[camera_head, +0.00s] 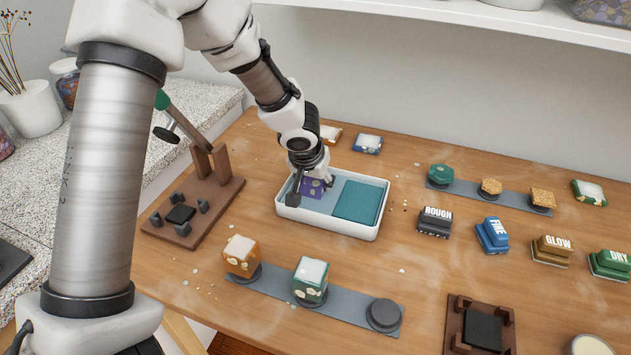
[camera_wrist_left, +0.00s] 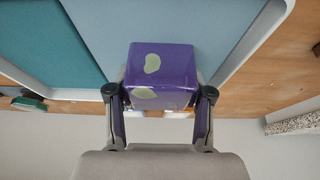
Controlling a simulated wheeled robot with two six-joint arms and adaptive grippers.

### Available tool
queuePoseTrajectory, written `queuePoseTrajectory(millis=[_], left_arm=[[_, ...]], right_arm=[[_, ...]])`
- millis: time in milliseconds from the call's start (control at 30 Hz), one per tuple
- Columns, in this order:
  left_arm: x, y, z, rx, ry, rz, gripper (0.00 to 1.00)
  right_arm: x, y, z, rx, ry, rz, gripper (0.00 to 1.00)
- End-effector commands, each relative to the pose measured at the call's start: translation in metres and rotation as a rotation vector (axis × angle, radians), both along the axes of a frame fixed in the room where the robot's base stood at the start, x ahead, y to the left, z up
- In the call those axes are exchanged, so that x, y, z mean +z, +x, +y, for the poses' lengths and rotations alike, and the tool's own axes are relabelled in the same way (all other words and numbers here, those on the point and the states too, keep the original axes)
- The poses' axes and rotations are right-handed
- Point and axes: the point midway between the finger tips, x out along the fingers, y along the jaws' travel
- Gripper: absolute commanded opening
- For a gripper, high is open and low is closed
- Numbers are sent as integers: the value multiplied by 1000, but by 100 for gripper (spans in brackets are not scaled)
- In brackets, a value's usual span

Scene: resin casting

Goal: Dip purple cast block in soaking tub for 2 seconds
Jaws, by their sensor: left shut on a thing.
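The purple cast block (camera_head: 313,187) with pale patches is in my left gripper (camera_head: 312,180), over the left half of the white soaking tub (camera_head: 335,231). The block also shows in the left wrist view (camera_wrist_left: 162,75), clamped between the two fingers of the left gripper (camera_wrist_left: 160,98). The tub's left part looks light blue, and a teal pad (camera_head: 357,202) fills its right part. The block appears low inside the tub's outline; I cannot tell whether it touches the liquid or the bottom. My right gripper is not in view.
A wooden clamp stand (camera_head: 195,205) stands left of the tub. Orange (camera_head: 240,257) and green (camera_head: 310,279) blocks sit on a grey strip (camera_head: 352,314) in front. Labelled brushes, such as ROUGH (camera_head: 434,222), lie to the right. A brown fixture (camera_head: 452,312) is at front right.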

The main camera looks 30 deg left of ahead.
Motion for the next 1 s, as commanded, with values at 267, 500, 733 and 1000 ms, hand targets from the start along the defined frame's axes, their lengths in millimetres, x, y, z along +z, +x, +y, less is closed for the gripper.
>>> queuePoseTrajectory(millis=[267, 500, 733, 1000], left_arm=[[4, 0, 0, 0, 0, -1, 12], [34, 0, 0, 0, 0, -1, 12], [62, 0, 0, 0, 0, -2, 12], [94, 0, 0, 0, 0, -1, 12]], right_arm=[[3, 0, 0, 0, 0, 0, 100], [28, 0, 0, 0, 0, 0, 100], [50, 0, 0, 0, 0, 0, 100], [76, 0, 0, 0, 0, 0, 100]])
